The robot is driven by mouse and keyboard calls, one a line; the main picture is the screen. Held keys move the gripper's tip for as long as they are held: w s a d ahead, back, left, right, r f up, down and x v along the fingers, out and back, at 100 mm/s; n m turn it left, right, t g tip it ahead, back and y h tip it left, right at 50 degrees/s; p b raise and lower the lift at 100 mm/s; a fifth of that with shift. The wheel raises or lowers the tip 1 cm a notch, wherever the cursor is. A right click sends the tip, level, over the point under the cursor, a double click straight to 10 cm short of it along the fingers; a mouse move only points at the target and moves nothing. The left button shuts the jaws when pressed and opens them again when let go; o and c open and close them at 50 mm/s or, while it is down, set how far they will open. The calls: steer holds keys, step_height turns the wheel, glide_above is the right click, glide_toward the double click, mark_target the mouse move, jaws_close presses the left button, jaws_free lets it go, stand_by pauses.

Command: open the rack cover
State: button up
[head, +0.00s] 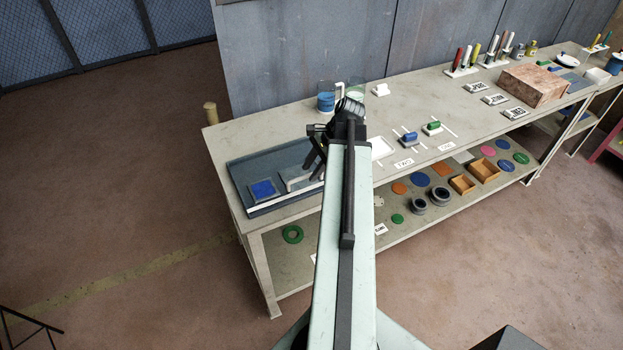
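No part is clearly recognisable as a rack cover from this angle. A dark grey flat panel or tray (241,173) with a pale front edge lies at the left end of the workbench. On it are a blue square (263,189) and a pale bracket-like piece (298,183), partly hidden by my arm. My gripper (314,166) is dark and hangs above the right part of this panel. Its fingers are small and overlap the arm, so I cannot tell whether they are open, or whether they touch anything.
The long workbench (245,137) has a lower shelf with rings, discs and small wooden boxes (484,169). Blue (326,102) and green containers stand behind my arm. Blue (409,138) and green blocks lie right of it. A reddish box (534,86) is farther right.

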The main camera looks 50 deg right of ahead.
steer(key=shift+x, duration=0.8)
steer(key=shift+r, duration=0.1)
jaws_close()
steer(key=shift+s, duration=0.15)
stand_by(0.5)
